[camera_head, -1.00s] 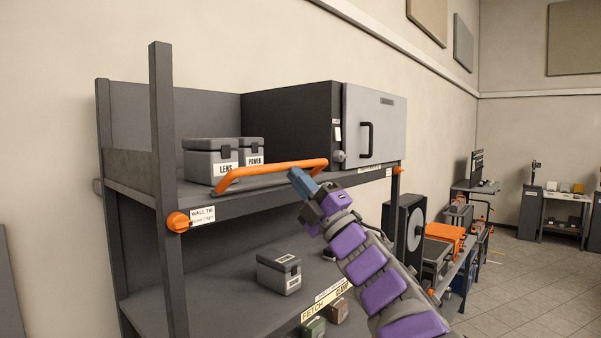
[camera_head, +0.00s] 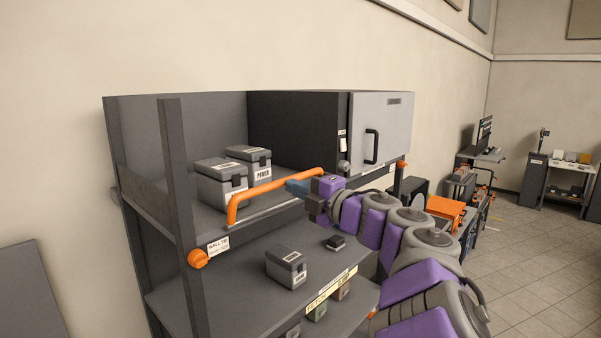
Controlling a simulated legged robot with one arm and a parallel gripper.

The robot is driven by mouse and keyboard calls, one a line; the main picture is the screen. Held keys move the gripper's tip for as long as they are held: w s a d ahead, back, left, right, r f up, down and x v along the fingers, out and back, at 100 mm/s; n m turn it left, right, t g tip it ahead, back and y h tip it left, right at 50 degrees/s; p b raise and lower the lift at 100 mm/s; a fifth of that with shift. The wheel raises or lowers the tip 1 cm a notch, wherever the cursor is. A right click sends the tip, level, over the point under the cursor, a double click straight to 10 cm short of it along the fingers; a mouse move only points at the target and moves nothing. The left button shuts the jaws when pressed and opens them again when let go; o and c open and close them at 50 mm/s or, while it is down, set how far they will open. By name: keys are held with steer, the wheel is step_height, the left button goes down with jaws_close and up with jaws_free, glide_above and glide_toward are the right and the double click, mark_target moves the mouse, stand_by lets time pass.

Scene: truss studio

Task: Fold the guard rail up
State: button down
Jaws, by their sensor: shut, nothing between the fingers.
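The guard rail (camera_head: 262,189) is an orange bar with bent ends along the front of the upper shelf. It stands at a slant just above the shelf's front edge, in front of two grey cases. My gripper (camera_head: 297,187) has blue fingers, shut, at the right part of the rail. The fingertips overlap the rail in the picture; I cannot tell whether they touch it. The rail's right end is partly hidden behind my gripper. An orange knob (camera_head: 198,258) sits at the left post, and another (camera_head: 402,164) at the right end.
A case labelled POWER (camera_head: 250,160) and a second case (camera_head: 222,183) stand on the upper shelf, left of a closed grey cabinet door (camera_head: 381,130). The lower shelf holds a grey case (camera_head: 286,268) and a small dark block (camera_head: 335,242). Open floor lies at right.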

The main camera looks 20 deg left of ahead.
steer(key=a+p, duration=0.1)
steer(key=r+p, duration=0.1)
steer(key=p, duration=0.1)
steer(key=shift+w+a+r, duration=0.25)
steer(key=shift+w+a, duration=0.05)
steer(key=shift+a, duration=0.1)
steer(key=shift+r, duration=0.1)
stand_by(0.4)
steer(key=shift+d, duration=0.1)
